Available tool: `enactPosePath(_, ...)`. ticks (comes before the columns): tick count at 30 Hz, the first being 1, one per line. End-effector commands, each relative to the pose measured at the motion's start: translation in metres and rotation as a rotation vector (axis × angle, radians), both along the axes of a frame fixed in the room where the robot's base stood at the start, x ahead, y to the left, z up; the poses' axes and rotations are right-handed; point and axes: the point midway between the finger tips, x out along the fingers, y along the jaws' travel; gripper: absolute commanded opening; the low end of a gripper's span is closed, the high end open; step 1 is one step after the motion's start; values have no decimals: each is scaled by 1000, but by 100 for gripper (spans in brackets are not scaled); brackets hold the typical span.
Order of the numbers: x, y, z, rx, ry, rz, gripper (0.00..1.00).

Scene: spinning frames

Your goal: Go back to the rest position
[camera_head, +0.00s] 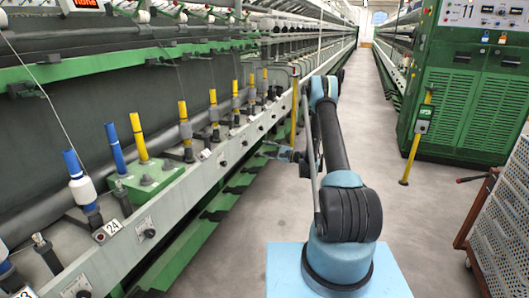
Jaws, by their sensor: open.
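My arm rises from its blue base at the bottom centre, and its upper part stands in the aisle beside the spinning frame (190,190). My gripper (265,150) is small in the picture, at the end of the arm, left of the upright links. It points left toward the frame's spindle rail and looks empty. Its fingers are small and hard to make out. I cannot tell its exact distance from the rail.
Yellow tubes (138,137) and blue tubes (115,148) stand along the rail; one blue tube carries white yarn (83,190). A green cabinet (465,95), a yellow post (413,145) and a perforated cart (500,225) stand on the right. The aisle floor (380,130) ahead is clear.

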Motion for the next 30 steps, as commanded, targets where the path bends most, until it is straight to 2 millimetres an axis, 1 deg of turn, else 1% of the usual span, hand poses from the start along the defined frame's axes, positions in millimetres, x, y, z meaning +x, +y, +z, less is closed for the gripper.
enactPosePath(5,0,0,1,-3,-1,0,48)
enactPosePath(8,-1,1,9,-19,-5,3,48)
enactPosePath(11,-3,1,25,-57,-16,9,48)
enactPosePath(14,-8,2,46,-111,-32,17,48)
enactPosePath(20,-23,1,88,-226,-63,39,48)
enactPosePath(26,-45,-2,126,-340,-94,63,48)
enactPosePath(30,-65,-5,150,-418,-113,83,48)
